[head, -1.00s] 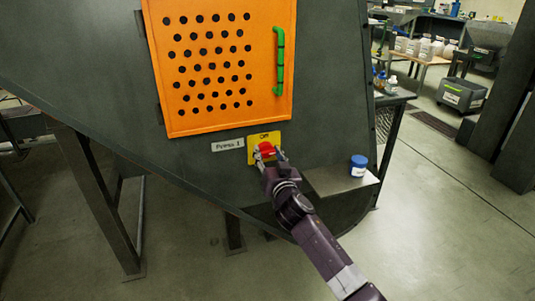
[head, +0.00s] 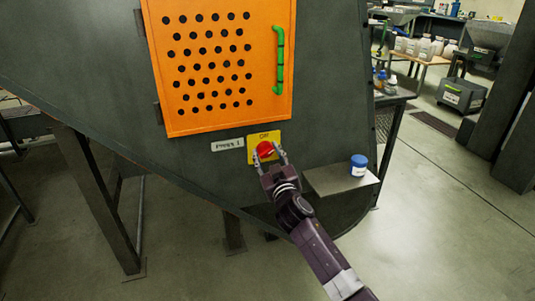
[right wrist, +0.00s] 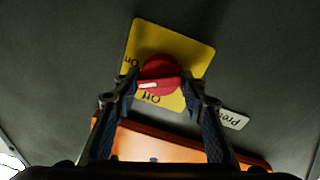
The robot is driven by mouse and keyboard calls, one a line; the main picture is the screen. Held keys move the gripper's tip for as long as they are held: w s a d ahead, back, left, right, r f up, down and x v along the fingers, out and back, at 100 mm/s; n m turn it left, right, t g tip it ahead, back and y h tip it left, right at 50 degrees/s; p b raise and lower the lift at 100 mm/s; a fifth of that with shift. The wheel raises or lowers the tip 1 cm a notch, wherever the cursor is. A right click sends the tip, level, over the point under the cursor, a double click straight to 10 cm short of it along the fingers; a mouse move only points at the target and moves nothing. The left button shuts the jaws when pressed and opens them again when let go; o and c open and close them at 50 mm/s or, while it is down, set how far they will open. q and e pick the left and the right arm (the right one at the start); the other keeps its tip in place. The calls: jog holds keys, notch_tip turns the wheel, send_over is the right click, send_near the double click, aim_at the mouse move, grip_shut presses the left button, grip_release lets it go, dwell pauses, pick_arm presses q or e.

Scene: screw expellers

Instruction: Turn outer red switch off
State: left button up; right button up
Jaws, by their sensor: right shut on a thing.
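The red switch (head: 264,149) is a round knob on a yellow plate (head: 252,153) below the orange door. In the right wrist view the red knob (right wrist: 160,76) has a raised ridge lying nearly level, with a white mark on its left half. The plate there reads "Off" below the knob and "On" to its left. My right gripper (head: 270,156) is at the knob, one finger on each side. In the right wrist view my right gripper (right wrist: 159,92) is shut on the ridge. My left gripper is not in view.
An orange perforated door (head: 215,70) with a green handle (head: 280,60) is above the switch. A "Press 1" label (head: 227,144) is left of the plate. A blue-lidded jar (head: 358,165) stands on a small ledge (head: 325,182) to the right.

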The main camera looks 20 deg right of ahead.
jog(key=n, duration=0.5)
jog(key=shift+a+f, duration=0.15)
jog(key=shift+f, duration=0.05)
jog(key=n+y, duration=0.1)
jog(key=n, duration=0.4)
jog(key=shift+f+n, duration=0.1)
jog(key=shift+n, duration=0.2)
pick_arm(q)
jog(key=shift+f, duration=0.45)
pick_arm(e)
jog(key=shift+f+n, duration=0.1)
jog(key=shift+n, duration=1.2)
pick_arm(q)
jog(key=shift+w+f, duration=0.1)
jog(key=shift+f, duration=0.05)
pick_arm(e)
jog(key=shift+f, duration=0.1)
jog(key=o, duration=1.1)
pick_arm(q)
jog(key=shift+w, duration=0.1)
pick_arm(e)
jog(key=shift+t, duration=0.3)
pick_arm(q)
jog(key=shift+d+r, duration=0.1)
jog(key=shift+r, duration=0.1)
pick_arm(e)
jog(key=shift+s, duration=0.1)
